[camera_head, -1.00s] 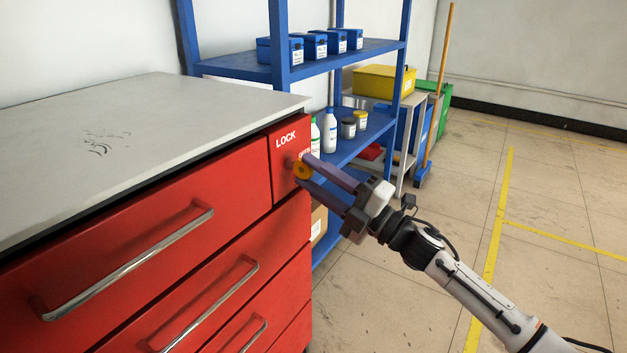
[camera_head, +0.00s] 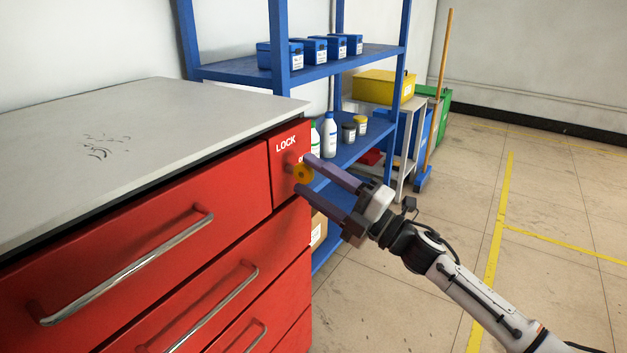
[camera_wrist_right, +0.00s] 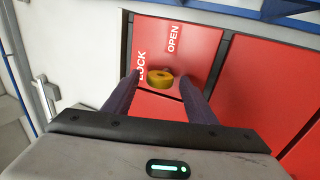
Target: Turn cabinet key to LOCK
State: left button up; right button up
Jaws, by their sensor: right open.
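The red cabinet (camera_head: 120,240) has a small panel at its upper right corner with the white word LOCK (camera_head: 286,144). A round yellow key (camera_head: 302,174) sticks out of this panel. My right gripper (camera_head: 304,172) is open, with its fingers on either side of the key and apart from each other. In the right wrist view the yellow key (camera_wrist_right: 159,79) lies between the fingertips (camera_wrist_right: 164,80), with gaps on both sides. The labels LOCK (camera_wrist_right: 142,68) and OPEN (camera_wrist_right: 173,38) show there; the key's exact pointing direction is hard to tell. My left gripper is not in view.
A blue shelf (camera_head: 345,48) with small blue boxes and bottles stands behind the cabinet. A yellow bin (camera_head: 383,84) and a broom (camera_head: 437,95) are further back. Drawer handles (camera_head: 130,270) stick out from the cabinet front. The floor (camera_head: 560,190) at right is clear.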

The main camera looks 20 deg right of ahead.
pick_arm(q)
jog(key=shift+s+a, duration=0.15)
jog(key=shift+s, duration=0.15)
pick_arm(e)
jog(key=v, duration=1)
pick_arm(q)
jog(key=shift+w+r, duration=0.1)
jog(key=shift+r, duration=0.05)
pick_arm(e)
jog(key=shift+s+d+f, duration=0.1)
